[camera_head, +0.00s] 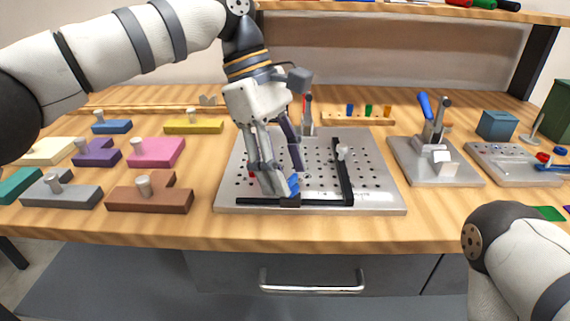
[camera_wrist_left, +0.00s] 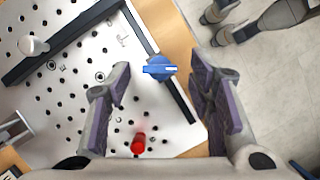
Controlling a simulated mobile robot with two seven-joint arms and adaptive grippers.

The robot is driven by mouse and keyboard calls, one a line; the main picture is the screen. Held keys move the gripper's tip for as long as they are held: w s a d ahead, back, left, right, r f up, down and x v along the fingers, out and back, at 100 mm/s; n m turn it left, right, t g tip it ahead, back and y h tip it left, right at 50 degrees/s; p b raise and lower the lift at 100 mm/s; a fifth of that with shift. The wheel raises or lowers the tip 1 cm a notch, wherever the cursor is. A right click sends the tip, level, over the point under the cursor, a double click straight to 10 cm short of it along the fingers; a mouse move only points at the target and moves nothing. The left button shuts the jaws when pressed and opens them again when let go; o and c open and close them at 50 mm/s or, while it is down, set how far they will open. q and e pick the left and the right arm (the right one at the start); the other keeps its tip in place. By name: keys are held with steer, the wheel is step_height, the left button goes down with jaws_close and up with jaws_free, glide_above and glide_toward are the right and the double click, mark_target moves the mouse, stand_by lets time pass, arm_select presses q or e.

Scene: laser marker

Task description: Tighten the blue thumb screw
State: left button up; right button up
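The blue thumb screw (camera_head: 294,185) sits on the black fence bar (camera_head: 265,202) along the front edge of the perforated plate (camera_head: 385,190). In the left wrist view the blue thumb screw (camera_wrist_left: 159,68) has a wing-shaped head with a white line. My left gripper (camera_head: 283,178) points down at it and partly hides it in the head view. In the left wrist view my left gripper (camera_wrist_left: 160,84) is open, with purple-padded fingers apart and the screw showing between their tips. I cannot tell whether a finger touches it. My right gripper is out of view.
A white knob (camera_head: 343,152) stands on the second black bar of the plate. A red knob (camera_wrist_left: 138,144) shows near the gripper. Coloured T-shaped blocks (camera_head: 150,195) lie left. A toggle-clamp fixture (camera_head: 435,160) stands right. A drawer handle (camera_head: 312,288) projects below the table's front edge.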

arm_select(q)
steer(key=v, duration=1.2)
steer(key=shift+w, duration=0.1)
